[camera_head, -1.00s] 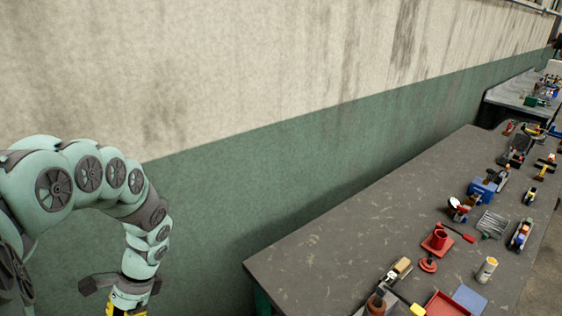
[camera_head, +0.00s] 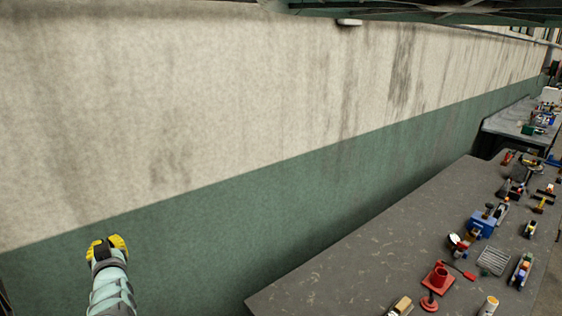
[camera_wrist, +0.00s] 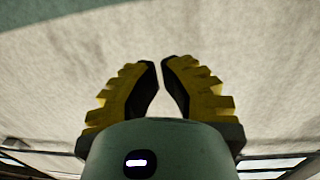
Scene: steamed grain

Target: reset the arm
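My gripper (camera_head: 108,242) shows at the lower left of the head view, at the end of my raised pale green arm. Its yellow fingers point up in front of the green part of the wall. In the wrist view my gripper (camera_wrist: 160,62) has its two yellow-and-black fingers close together, with only a thin gap between the tips. Nothing is held between them. Most of my arm is outside the head view.
A wall (camera_head: 220,110), cream above and green below, fills the background. A grey workbench (camera_head: 350,265) runs along the right with a blue machine (camera_head: 481,224), a red part (camera_head: 438,277) and several small items. Another bench (camera_head: 508,122) stands farther back. The bench's near left part is bare.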

